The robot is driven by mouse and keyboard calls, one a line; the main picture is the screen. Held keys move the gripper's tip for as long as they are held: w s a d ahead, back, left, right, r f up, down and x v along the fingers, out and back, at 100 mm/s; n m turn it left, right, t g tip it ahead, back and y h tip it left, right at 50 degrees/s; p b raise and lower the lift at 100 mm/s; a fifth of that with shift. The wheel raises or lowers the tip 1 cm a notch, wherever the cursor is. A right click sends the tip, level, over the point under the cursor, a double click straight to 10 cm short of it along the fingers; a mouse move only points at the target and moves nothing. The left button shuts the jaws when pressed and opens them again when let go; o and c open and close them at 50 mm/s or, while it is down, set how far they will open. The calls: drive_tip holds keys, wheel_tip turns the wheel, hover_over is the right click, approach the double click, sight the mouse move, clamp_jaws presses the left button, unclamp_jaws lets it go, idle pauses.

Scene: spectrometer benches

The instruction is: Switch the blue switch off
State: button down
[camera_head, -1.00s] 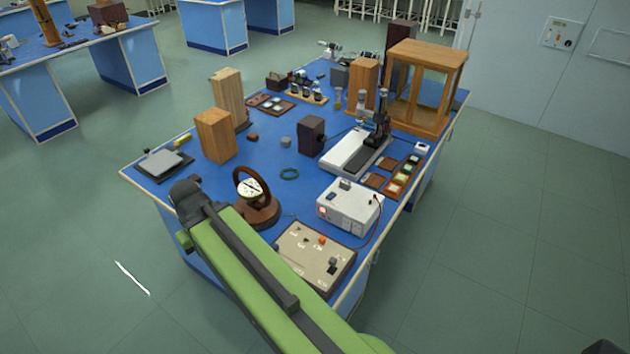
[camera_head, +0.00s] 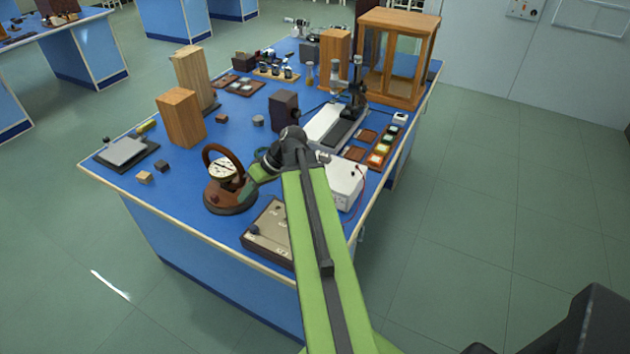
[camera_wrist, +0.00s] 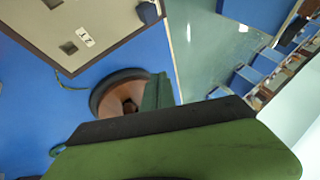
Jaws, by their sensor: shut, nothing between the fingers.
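A beige control panel (camera_head: 268,232) with a dark frame lies at the near edge of the blue bench, partly hidden by my arm. A dark blue switch-like knob (camera_head: 253,229) sits at its left corner. The panel (camera_wrist: 75,25) and the dark blue knob (camera_wrist: 149,13) also show in the wrist view. Its on or off position cannot be told. My gripper (camera_head: 256,174) is shut and empty beside the round dial instrument (camera_head: 222,171), above and apart from the knob. Its fingertips are hard to make out.
A white power box (camera_head: 345,184) with a red lead stands right of my arm. The dial instrument's round brown base (camera_wrist: 122,95) is close in the wrist view. Wooden blocks (camera_head: 181,118) and a glass-fronted wooden case (camera_head: 397,60) stand farther back.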

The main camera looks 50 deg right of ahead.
drive_tip(key=s+d+r+t+b, duration=0.1)
drive_tip(key=s+d+t+b, duration=0.1)
drive_tip(key=s+d, duration=0.3)
drive_tip(key=s+d+r+t+h+b, duration=0.1)
drive_tip(key=s+d+t, duration=0.3)
drive_tip(key=d, duration=0.9)
drive_tip(key=s+d+r+t+b, duration=0.2)
drive_tip(key=s+d, duration=0.3)
drive_tip(key=d, duration=0.4)
drive_tip(key=shift+s+d+n+t+h+b, duration=0.15)
drive_tip(key=shift+s+n+t+h+b, duration=0.2)
drive_tip(key=shift+t+b, duration=0.45)
drive_tip(key=shift+s+d+r, duration=0.15)
drive_tip(key=b+x, duration=0.2)
drive_tip(key=x, duration=0.8)
drive_tip(key=shift+b, duration=0.3)
drive_tip(key=f+b, duration=0.3)
drive_tip(key=shift+a+f, duration=0.2)
drive_tip(key=shift+a, duration=0.05)
drive_tip(key=shift+f+b, duration=0.35)
drive_tip(key=shift+b, duration=0.05)
